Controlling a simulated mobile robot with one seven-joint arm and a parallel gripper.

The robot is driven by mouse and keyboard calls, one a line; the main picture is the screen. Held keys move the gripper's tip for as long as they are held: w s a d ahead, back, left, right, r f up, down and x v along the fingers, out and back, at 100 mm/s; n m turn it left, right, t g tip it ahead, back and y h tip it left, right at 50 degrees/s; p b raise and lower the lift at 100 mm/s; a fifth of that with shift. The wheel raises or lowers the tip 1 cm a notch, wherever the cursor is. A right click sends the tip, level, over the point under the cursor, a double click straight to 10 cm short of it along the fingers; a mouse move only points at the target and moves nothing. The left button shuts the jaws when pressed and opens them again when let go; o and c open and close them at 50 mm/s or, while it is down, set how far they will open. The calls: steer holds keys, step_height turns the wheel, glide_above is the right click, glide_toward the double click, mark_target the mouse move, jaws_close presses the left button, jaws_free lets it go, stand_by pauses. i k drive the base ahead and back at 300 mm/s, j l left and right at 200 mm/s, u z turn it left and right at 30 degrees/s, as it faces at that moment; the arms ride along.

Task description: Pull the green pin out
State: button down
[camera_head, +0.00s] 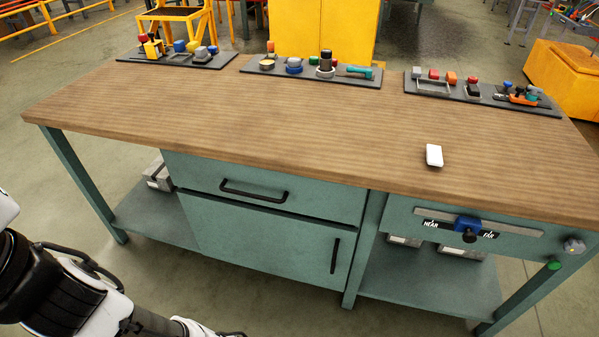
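A small green knob-like piece (554,264), which looks like the green pin, sits at the lower right of the workbench front, below a grey knob (574,246). How far it goes in cannot be seen. My arm comes in at the lower left, far from the green piece, and runs off the bottom edge. My gripper's fingers do not show.
The wooden bench top (280,125) is mostly clear, with a white block (434,155) on it. Boards of small parts line its back edge. A blue slider (467,224) sits on a NEAR/FAR rail. The drawer (262,187) and cupboard door (270,240) are shut.

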mark_target(553, 265)
steer(key=z, duration=1.65)
